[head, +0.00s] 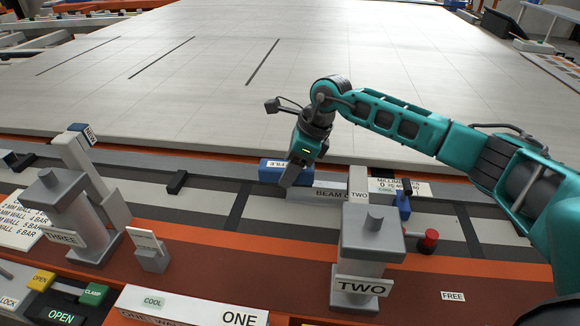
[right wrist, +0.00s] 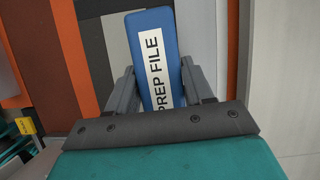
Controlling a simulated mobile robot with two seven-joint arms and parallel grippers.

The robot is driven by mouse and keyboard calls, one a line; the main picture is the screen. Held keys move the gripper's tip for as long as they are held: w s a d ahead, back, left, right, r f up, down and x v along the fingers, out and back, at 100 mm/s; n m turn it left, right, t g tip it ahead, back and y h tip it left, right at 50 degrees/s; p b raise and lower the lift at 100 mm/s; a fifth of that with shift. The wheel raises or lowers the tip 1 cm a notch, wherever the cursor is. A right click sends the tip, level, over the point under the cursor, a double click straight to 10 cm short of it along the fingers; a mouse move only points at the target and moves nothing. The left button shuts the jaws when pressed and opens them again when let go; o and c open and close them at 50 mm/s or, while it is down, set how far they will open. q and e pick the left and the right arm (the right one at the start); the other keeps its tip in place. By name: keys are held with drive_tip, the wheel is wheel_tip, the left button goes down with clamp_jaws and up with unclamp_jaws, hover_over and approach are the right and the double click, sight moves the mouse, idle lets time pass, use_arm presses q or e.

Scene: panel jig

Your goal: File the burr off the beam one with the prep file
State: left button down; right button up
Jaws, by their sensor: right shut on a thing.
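The prep file (head: 270,172) is a blue block with a white label. In the right wrist view the prep file (right wrist: 150,30) lies between the two grey fingers, its label reading PREP FILE. My right gripper (head: 289,178) is shut on it, pointing down at the left end of a grey beam (head: 325,192). The beam's label reads BEAM O, with the rest hidden behind the post marked TWO. I cannot tell whether the file touches the beam. No burr can be made out. My left gripper is in neither view.
A grey clamp post marked TWO (head: 370,240) stands in front of the beam's right part. Another marked THREE (head: 70,215) stands at left. A red knob (head: 428,240) and a blue fitting (head: 403,205) are to the right. The large pale panel (head: 300,80) behind is clear.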

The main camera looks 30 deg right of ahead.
sight(305, 168)
drive_tip(key=shift+d, duration=0.1)
drive_tip(key=shift+s+d+r, duration=0.15)
drive_tip(key=shift+s+d, duration=0.8)
drive_tip(key=shift+d, duration=0.3)
drive_tip(key=shift+s+d+f, duration=0.15)
drive_tip(key=shift+s+d, duration=0.55)
drive_tip(key=shift+d, duration=0.15)
drive_tip(key=shift+s+d+f, duration=0.1)
drive_tip(key=shift+s+d, duration=0.55)
drive_tip(key=shift+d, duration=0.2)
drive_tip(key=shift+s+d+f+b, duration=0.1)
drive_tip(key=shift+s+d+b, duration=0.25)
drive_tip(key=shift+d, duration=0.25)
drive_tip(key=c, duration=0.3)
drive_tip(key=shift+s+d, duration=0.35)
drive_tip(key=shift+d, duration=0.1)
drive_tip(key=shift+c, duration=0.4)
drive_tip(key=shift+w+a, duration=0.1)
